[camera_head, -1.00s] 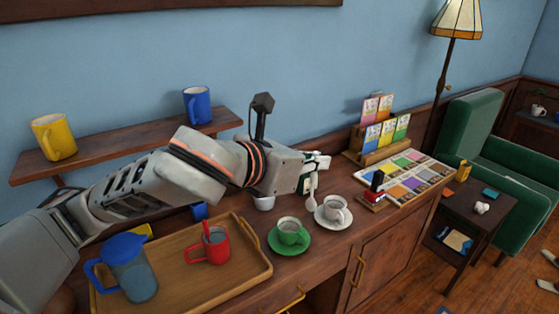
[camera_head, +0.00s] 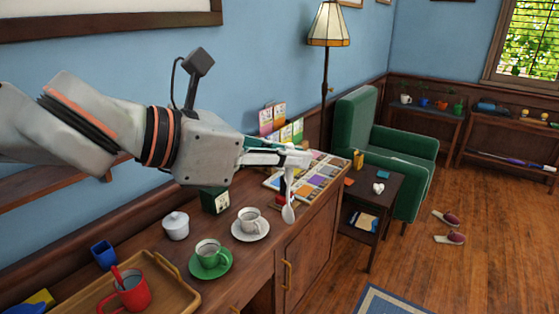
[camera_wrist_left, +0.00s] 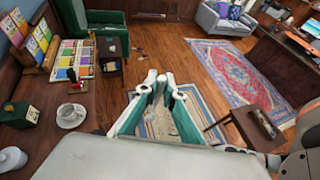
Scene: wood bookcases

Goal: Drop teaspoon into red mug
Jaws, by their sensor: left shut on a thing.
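My left gripper (camera_head: 297,157) is shut on a teaspoon (camera_head: 288,212), which hangs bowl down in the head view, in front of the cabinet's right part. The gripper's fingers (camera_wrist_left: 160,92) also show in the left wrist view; the teaspoon is hard to make out there. The red mug (camera_head: 133,294) stands upright on the wooden tray (camera_head: 178,284) at the lower left, well away from the gripper. A thin red stick-like thing leans out of the mug.
A white cup (camera_head: 250,216) on a saucer, a green cup (camera_head: 208,252) on a green saucer and a lidded white pot (camera_head: 175,226) stand between the gripper and the red mug. A dark green box (camera_head: 215,202) and a colourful card tray (camera_head: 318,172) are further back.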

